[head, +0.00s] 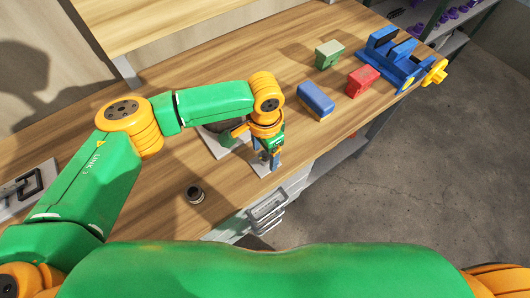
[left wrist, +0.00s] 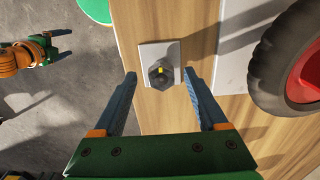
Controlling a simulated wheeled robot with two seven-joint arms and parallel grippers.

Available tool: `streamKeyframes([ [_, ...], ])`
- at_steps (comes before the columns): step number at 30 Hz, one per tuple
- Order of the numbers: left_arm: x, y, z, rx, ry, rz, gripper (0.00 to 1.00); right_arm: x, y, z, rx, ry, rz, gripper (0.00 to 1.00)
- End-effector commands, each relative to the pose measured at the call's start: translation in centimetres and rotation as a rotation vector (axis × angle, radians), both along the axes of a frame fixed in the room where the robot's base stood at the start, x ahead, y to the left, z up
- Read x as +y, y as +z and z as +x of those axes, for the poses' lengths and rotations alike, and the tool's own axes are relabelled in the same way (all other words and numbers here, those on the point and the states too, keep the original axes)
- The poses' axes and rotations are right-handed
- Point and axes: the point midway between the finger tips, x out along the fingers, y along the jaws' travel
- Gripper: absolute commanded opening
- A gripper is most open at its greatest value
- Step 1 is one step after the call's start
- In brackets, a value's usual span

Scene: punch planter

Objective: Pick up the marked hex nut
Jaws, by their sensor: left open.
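The hex nut (left wrist: 161,73) is dark grey with a yellow mark on it. It lies on a small white plate (left wrist: 146,52) near the table's edge. In the head view my left gripper (head: 265,160) points down over the white plate (head: 259,168) and hides the nut. In the left wrist view my left gripper (left wrist: 160,78) is open, with its fingertips to either side of the nut and a gap on each side. I cannot tell the height left above the plate. My right gripper (left wrist: 62,44) shows far off at upper left, fingers apart, away from the table.
A black wheel with a red hub (left wrist: 300,80) stands close beside the nut's plate. Blue (head: 316,99), red (head: 362,80) and green (head: 328,54) blocks and a blue vise (head: 392,62) are further right.

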Motion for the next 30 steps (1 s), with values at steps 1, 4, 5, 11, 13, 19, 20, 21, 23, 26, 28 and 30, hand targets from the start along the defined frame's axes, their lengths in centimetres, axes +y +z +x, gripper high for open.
streamKeyframes([
  [1,0.0,-0.2,0.0,0.0,-0.001,0.0,0.75,0.0,0.0,0.0,0.0,0.0,0.0,0.86],
  [4,0.0,-0.2,0.0,-0.001,-0.001,-0.001,0.75,0.0,0.0,0.0,0.0,0.0,0.0,0.86],
  [5,0.0,-0.2,0.0,-0.001,-0.001,-0.001,0.75,0.0,0.0,0.0,0.0,0.0,0.0,0.86],
  [11,0.0,-0.2,0.0,-0.001,-0.001,-0.001,0.29,0.0,0.0,0.0,-0.001,0.0,0.0,0.86],
  [13,0.0,-0.2,0.0,-0.001,-0.001,-0.001,0.1,0.0,0.0,0.1,-0.001,0.0,0.0,0.86],
  [19,0.0,-0.2,0.0,-0.001,-0.001,-0.002,0.0,-0.1,0.0,0.1,-0.001,0.001,-0.001,0.86],
  [20,0.0,-0.2,0.0,-0.001,-0.001,-0.002,0.0,-0.1,0.0,0.1,-0.001,0.001,-0.001,0.86],
  [21,0.0,-0.1,0.0,-0.001,-0.001,-0.002,0.0,-0.1,0.0,0.1,-0.001,0.001,-0.002,0.86],
  [23,-0.1,0.0,0.0,-0.001,-0.001,-0.002,0.0,-0.1,-0.1,0.1,-0.002,0.001,-0.002,0.86],
  [26,-0.1,0.7,0.1,-0.002,-0.001,-0.002,0.0,-0.2,-0.1,0.1,-0.003,0.001,-0.003,0.86],
  [28,-0.1,1.8,0.1,-0.003,-0.002,-0.003,0.0,-0.2,-0.2,0.1,-0.003,0.001,-0.003,0.86],
  [30,-0.3,3.2,-0.1,-0.003,-0.004,-0.004,0.0,-0.2,-0.4,0.1,-0.003,0.001,-0.003,0.86],
])
